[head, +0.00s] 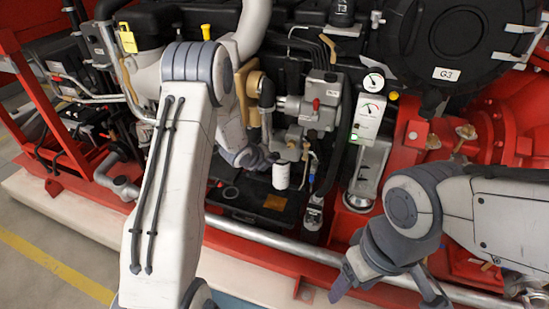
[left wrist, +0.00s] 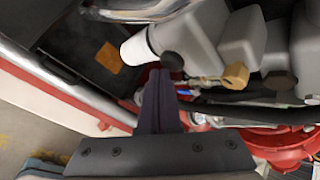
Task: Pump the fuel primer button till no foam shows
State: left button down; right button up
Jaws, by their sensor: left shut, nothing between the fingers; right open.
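A dark round knob (left wrist: 172,62), which looks like the primer button, sits on the grey housing beside a white cylinder (left wrist: 140,47) in the left wrist view. The grey fuel unit (head: 315,105) and the white cylinder (head: 281,176) show in the head view. My left gripper (left wrist: 158,78) is shut and empty, its tips close in front of the knob; I cannot tell if they touch it. In the head view the left gripper (head: 268,158) is partly hidden by its own arm. My right gripper (head: 350,284) is open and empty at the lower right. I can make out no foam.
A gauge panel (head: 368,112) with a green light stands right of the fuel unit. A metal rail (head: 270,239) and red frame (head: 110,185) run along the front. A black box with an orange label (head: 275,202) lies below the left gripper. Hoses (head: 328,180) hang nearby.

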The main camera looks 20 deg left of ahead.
pick_arm(q)
jog(key=shift+w, duration=0.8)
dwell(0.7)
jog(key=shift+s+b, duration=0.65)
jog(key=shift+s, duration=0.6)
jog(key=s+b, duration=0.2)
jog(key=s, duration=0.3)
jog(key=shift+a+b, duration=0.1)
jog(key=shift+b, duration=0.3)
